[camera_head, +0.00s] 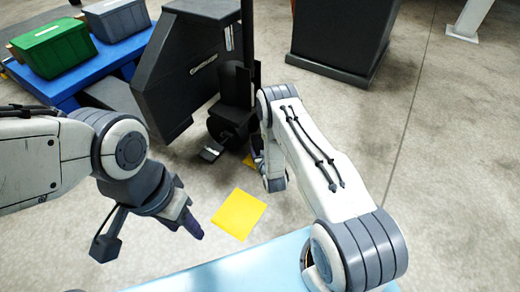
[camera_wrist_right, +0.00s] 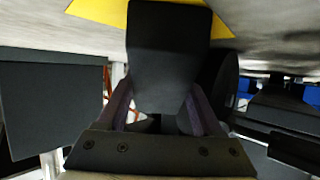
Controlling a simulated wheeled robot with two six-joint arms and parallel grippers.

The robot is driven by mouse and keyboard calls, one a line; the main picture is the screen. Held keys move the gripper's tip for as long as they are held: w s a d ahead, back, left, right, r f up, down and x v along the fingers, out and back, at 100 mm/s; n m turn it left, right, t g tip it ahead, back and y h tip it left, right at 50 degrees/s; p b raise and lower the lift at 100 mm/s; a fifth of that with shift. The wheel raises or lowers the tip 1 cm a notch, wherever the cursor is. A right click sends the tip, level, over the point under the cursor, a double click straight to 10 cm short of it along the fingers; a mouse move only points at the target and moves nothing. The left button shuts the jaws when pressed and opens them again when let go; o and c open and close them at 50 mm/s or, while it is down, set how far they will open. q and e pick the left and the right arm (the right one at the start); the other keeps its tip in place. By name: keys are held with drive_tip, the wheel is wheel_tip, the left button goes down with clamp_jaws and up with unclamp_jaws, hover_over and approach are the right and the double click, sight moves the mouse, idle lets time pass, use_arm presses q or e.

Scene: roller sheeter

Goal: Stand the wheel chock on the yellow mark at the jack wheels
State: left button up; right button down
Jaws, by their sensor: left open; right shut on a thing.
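My right gripper (camera_wrist_right: 160,90) is shut on the wheel chock (camera_wrist_right: 169,48), a dark block that fills the middle of the right wrist view. The yellow mark (camera_wrist_right: 98,10) shows behind the chock, partly covered by it. In the head view, my right arm hides its gripper and the chock. I cannot tell whether the chock touches the floor. My left gripper (camera_head: 190,225) is open and empty, left of a larger yellow square (camera_head: 239,213) on the floor.
A big dark machine housing (camera_head: 182,70) stands behind the jack wheel. A blue pallet (camera_head: 45,82) bears a green crate (camera_head: 53,48) and a grey crate (camera_head: 117,18). A dark cabinet (camera_head: 338,35) stands at the back. Floor at the right is clear.

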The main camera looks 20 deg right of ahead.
unclamp_jaws()
drive_tip(key=shift+f, duration=0.1)
drive_tip(key=shift+s, duration=0.1)
